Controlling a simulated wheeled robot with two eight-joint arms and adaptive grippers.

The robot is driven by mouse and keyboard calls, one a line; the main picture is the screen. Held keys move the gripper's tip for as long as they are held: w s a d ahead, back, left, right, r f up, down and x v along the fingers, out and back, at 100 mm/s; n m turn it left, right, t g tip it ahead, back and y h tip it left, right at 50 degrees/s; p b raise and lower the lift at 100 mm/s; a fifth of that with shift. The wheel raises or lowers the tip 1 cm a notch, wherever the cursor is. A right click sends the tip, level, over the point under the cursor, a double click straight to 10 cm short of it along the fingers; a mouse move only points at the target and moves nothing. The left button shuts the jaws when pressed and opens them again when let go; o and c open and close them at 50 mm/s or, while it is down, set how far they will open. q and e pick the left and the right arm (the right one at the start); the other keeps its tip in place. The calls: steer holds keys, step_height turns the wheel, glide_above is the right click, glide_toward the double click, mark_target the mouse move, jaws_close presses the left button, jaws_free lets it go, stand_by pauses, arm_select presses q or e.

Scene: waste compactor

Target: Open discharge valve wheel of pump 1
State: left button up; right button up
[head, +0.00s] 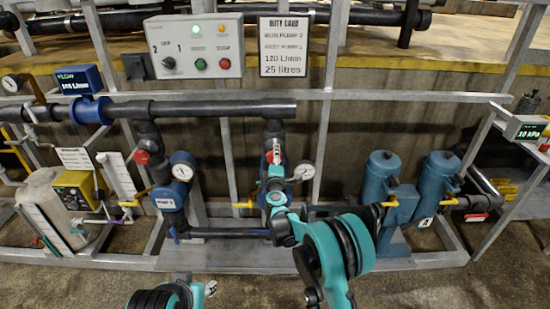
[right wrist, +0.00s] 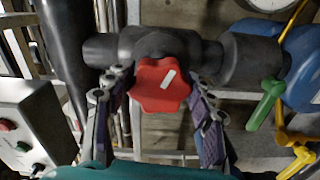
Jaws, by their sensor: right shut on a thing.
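A red lobed valve wheel (right wrist: 161,86) with a white mark on its face sits on a dark pipe fitting in the right wrist view. My right gripper (right wrist: 158,105) has one finger on each side of it and is shut on it. In the head view this red wheel (head: 270,157) is partly hidden by my right gripper (head: 276,162), on the middle riser under the large dark pipe. Another red valve wheel (head: 142,157) is on the left riser, with nothing touching it. My left gripper (head: 208,289) is low at the bottom edge, away from the valves; its jaw state is unclear.
A control box (head: 196,47) with lit lamps and a duty card (head: 284,46) are above the pipe. Round gauges (head: 183,166) stand beside the risers. A green lever (right wrist: 265,104) and yellow lever (right wrist: 295,140) are close right of my right gripper. Blue canisters (head: 381,178) stand at right.

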stand_by(0.3)
steer(key=o, duration=1.2)
steer(key=shift+w, duration=0.1)
steer(key=s, duration=1.2)
